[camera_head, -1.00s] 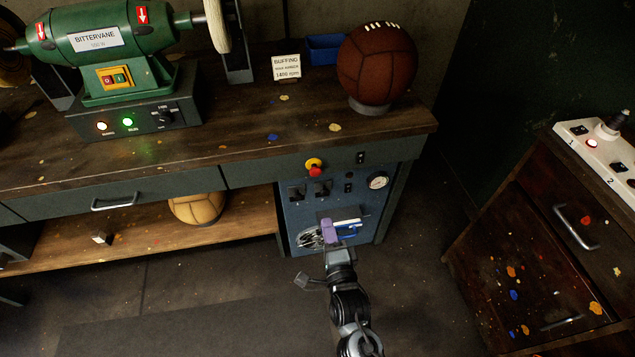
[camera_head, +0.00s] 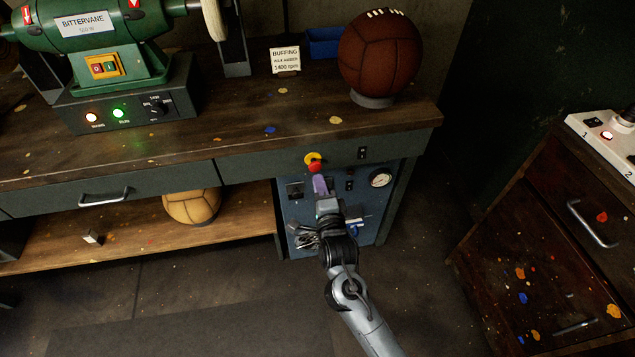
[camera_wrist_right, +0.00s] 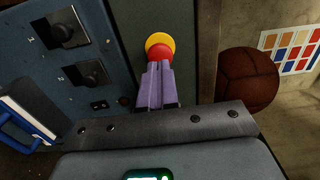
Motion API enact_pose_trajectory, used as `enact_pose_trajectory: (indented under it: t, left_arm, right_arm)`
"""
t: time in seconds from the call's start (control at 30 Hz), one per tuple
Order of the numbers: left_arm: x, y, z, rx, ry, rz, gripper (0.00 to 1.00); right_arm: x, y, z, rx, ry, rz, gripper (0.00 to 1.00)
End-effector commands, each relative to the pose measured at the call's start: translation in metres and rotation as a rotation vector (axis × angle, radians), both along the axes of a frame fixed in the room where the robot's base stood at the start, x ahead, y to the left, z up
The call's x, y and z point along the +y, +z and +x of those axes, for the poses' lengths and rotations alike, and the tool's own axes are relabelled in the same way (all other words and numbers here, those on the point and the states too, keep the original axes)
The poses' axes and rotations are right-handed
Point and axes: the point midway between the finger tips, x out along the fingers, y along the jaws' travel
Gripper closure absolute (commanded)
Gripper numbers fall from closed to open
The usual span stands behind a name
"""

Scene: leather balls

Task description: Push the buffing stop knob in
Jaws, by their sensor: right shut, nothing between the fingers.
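The buffing stop knob (camera_head: 314,166) is a red mushroom button on a yellow collar, on the bench front above the blue panel. It also shows in the right wrist view (camera_wrist_right: 160,50), where its lower part is hidden behind my fingers. My right gripper (camera_head: 320,182) is shut and empty, with its purple fingertips just below the knob. In the right wrist view the fingertips (camera_wrist_right: 157,68) overlap the knob's red cap; I cannot tell whether they touch it. My left gripper is not in view.
The blue panel (camera_head: 353,208) has a gauge (camera_head: 380,178), sockets and a blue holder. On the bench are the green buffing machine (camera_head: 90,40) with lit lamps, a sign (camera_head: 285,60) and a brown ball (camera_head: 380,55). A tan ball (camera_head: 192,205) lies on the lower shelf. A cabinet stands right.

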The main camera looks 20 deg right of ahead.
Motion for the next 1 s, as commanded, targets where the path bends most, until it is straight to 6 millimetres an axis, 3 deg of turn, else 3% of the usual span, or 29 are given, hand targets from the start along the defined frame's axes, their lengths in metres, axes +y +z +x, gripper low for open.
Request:
enact_pose_trajectory:
  t: [0.3, 0.73, 1.0]
  left_arm:
    - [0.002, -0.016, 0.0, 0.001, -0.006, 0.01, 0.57]
    - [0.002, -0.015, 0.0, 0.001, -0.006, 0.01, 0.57]
    - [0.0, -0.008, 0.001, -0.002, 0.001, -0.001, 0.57]
  right_arm:
    - [-0.004, -0.001, 0.024, 0.0, 0.0, 0.0, 1.0]
    - [-0.004, 0.0, 0.027, 0.001, 0.0, 0.0, 1.0]
    - [-0.008, 0.001, 0.048, 0.001, 0.0, 0.001, 1.0]
